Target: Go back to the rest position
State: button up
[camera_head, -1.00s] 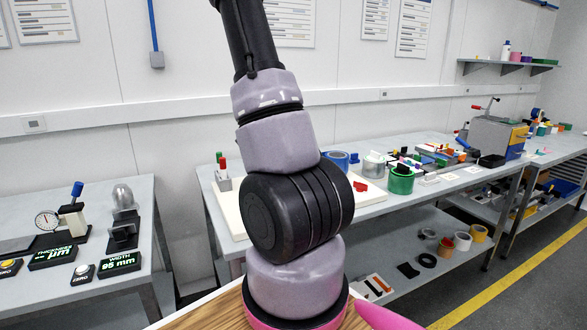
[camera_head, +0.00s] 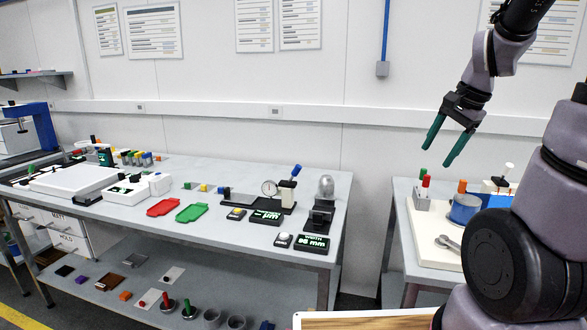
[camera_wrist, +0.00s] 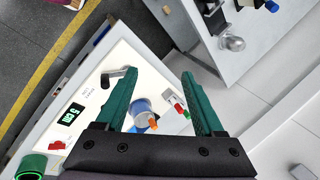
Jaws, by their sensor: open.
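My gripper (camera_head: 447,148) has two long green fingers on a black body. The same blue cup shows in the head view (camera_head: 464,209) on the right bench.
The left bench (camera_head: 230,232) carries a red tray (camera_head: 164,207), a green tray (camera_head: 192,213), a dial gauge stand (camera_head: 286,196) and readouts. A white board (camera_head: 425,240) lies on the right bench. A lower shelf holds several small parts. The air around my gripper is clear.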

jog(key=s+a+r+n+t, duration=0.3)
jog(key=s+a+r+n, duration=0.5)
jog(key=s+a+r, duration=0.2)
jog(key=shift+s+r, duration=0.3)
jog(key=shift+s, duration=0.25)
jog(key=shift+d, duration=0.1)
